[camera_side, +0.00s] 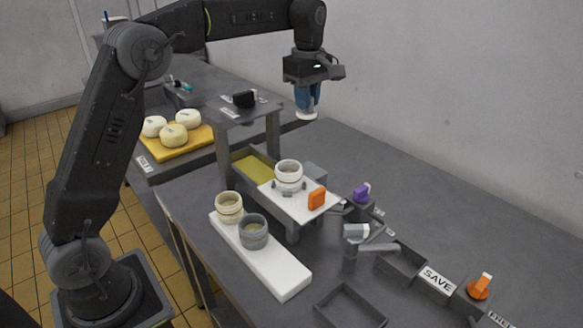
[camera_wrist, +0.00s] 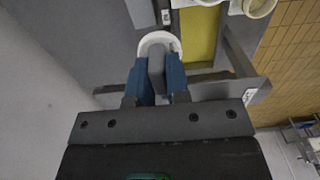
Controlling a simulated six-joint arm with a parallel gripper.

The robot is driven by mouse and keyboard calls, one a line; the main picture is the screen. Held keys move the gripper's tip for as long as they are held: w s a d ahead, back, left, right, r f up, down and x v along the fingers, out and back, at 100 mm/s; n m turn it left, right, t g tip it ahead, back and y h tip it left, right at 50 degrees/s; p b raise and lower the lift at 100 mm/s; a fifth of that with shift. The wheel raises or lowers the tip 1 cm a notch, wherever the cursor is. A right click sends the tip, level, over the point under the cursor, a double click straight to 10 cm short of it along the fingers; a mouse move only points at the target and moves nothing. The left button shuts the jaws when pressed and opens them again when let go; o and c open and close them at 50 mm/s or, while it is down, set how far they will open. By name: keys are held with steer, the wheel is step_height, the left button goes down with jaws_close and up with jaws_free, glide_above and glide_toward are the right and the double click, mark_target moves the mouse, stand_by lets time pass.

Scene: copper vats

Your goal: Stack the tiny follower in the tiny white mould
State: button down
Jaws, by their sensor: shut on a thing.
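My gripper (camera_side: 306,92) is shut on the follower (camera_side: 306,116), a small white disc, and holds it in the air above the back of the bench. In the wrist view the blue fingers (camera_wrist: 157,82) close on its grey middle part, and the white rim (camera_wrist: 158,38) shows beyond them. A small white mould (camera_side: 288,178) stands upright on a white plate, lower and to the left of the gripper in the side view. A cream mould (camera_side: 229,208) and a grey mould (camera_side: 253,234) stand on a long white board. The insides of the moulds are hard to make out.
The white plate (camera_side: 270,192) carries an orange block (camera_side: 316,198) beside the white mould. A grey stand (camera_side: 238,112) rises behind it, over a yellow-green tray (camera_side: 252,167). Cheeses (camera_side: 174,134) lie on a yellow board. Bins (camera_side: 436,284) line the front right. The bench's back right is clear.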

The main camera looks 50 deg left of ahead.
steer(key=s+d, duration=0.3)
steer(key=s, duration=0.4)
glide_above(289, 176)
steer(key=w+a, duration=0.2)
steer(key=shift+s+a+f, duration=0.1)
steer(key=shift+a+f, duration=0.05)
steer(key=shift+f, duration=4.3)
steer(key=shift+f, duration=0.55)
steer(key=c, duration=1.1)
jaws_free()
